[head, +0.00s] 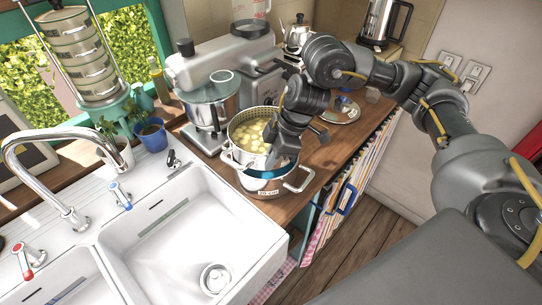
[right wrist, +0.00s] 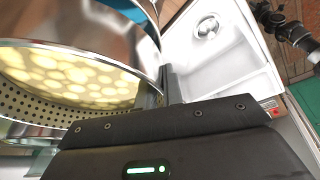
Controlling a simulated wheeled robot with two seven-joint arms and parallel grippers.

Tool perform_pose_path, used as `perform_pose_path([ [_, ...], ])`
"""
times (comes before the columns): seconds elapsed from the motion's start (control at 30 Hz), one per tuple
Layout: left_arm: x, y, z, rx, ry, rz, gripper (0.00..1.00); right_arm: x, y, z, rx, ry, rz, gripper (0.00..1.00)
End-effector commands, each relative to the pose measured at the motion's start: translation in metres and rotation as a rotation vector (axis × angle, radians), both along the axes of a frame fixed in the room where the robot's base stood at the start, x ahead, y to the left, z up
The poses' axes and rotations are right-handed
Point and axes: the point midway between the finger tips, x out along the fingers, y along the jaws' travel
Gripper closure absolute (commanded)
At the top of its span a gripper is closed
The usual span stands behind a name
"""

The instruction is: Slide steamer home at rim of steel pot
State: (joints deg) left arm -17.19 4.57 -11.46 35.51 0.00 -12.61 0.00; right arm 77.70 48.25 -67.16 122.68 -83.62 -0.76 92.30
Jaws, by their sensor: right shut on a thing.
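The steamer (head: 236,143) is a steel basket with a perforated wall, holding pale yellow pieces. In the head view it is at the far left part of the steel pot (head: 268,193), tilted, with part of the pot's blue-looking inside showing in front of it. Whether it is seated in the pot is hidden. The pot stands on the wooden counter beside the sink, with loop handles. My right gripper (head: 277,153) is shut on the steamer's near rim. In the right wrist view the steamer (right wrist: 40,112) fills the left side, against the jaws. My left gripper is not seen in the head view.
A stand mixer (head: 205,95) is close behind the pot. The white sink (head: 190,240) with its tap (head: 45,165) lies in front left. A lid (head: 342,110) lies on the counter behind my right arm. The counter edge is close to the pot's right.

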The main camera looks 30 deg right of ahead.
Motion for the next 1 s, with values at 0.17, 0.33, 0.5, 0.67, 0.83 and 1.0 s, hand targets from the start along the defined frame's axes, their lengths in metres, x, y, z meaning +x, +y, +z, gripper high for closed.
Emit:
perform_pose_path([
  [0.17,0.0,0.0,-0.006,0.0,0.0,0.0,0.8,0.0,0.001,-0.009,0.001,-0.002,0.001,1.0],
  [0.33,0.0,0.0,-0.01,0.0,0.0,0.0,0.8,0.001,0.0,-0.017,0.001,-0.003,0.001,1.0],
  [0.5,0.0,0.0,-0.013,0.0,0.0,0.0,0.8,0.001,0.0,-0.024,0.001,-0.003,0.001,1.0],
  [0.67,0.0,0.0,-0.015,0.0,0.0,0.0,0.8,0.0,0.0,-0.029,0.001,-0.002,0.001,1.0],
  [0.83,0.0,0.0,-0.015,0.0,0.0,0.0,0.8,0.0,0.001,-0.031,0.001,-0.003,0.001,1.0],
  [1.0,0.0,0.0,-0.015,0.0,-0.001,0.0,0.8,0.001,0.001,-0.031,0.001,-0.003,0.001,1.0],
])
